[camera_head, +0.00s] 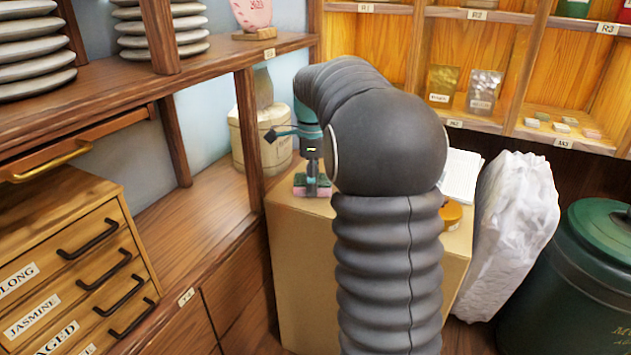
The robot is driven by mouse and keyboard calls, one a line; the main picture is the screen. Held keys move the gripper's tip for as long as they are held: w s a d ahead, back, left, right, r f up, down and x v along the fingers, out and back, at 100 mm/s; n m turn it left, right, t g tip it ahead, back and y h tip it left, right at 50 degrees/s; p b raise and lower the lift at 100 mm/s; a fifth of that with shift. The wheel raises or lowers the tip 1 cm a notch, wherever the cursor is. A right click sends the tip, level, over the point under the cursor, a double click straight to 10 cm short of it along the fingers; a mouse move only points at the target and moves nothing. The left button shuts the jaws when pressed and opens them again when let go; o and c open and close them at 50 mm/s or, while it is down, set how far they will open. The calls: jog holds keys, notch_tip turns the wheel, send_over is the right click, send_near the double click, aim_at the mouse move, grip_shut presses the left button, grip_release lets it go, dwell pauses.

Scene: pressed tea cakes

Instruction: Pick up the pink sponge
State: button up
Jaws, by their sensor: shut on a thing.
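The pink sponge (302,191) lies at the left part of the top of a tan cardboard box (296,226). It shows pink with a dark green part. My gripper (312,184) points down over the sponge and is shut on it. The sponge seems to be at the box top; I cannot tell whether it is lifted. My dark grey arm hides the middle of the box top.
A white notebook (462,177) and an orange round object (452,214) are on the box's right side. A crumpled white bag (512,225) and a green bin (580,270) stand right. A wooden shelf (205,215) with a pale jar (262,138) borders the left.

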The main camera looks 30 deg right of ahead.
jog(key=r, duration=0.3)
jog(key=d+r, duration=0.1)
jog(key=shift+s+r, duration=0.3)
jog(key=shift+s, duration=0.1)
jog(key=s+d+r+p, duration=0.1)
jog(key=s+d+r, duration=0.5)
jog(key=s+d, duration=0.1)
jog(key=shift+s, duration=0.4)
